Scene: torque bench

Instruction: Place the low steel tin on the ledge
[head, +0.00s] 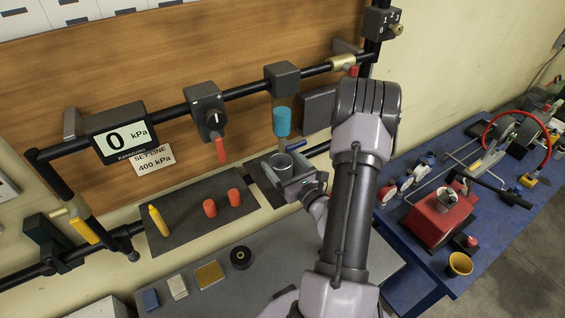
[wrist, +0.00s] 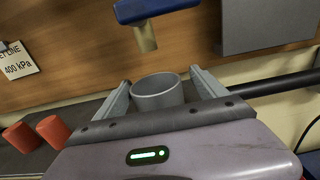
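The low steel tin (wrist: 158,97) is a short grey open-topped cylinder. It stands upright between the two fingers of my gripper (wrist: 160,84). The fingers are spread on either side of it, with a small gap showing at the right. In the head view the tin (head: 281,161) shows at my gripper (head: 289,172), over a dark ledge (head: 258,177) below the bar. The tin's underside is hidden, so I cannot tell whether it touches the ledge.
A dark mat (head: 185,225) at left carries two red cylinders (head: 222,203) and a yellow piece (head: 158,220). A black bar (head: 240,92) with a red-handled switch crosses the board behind.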

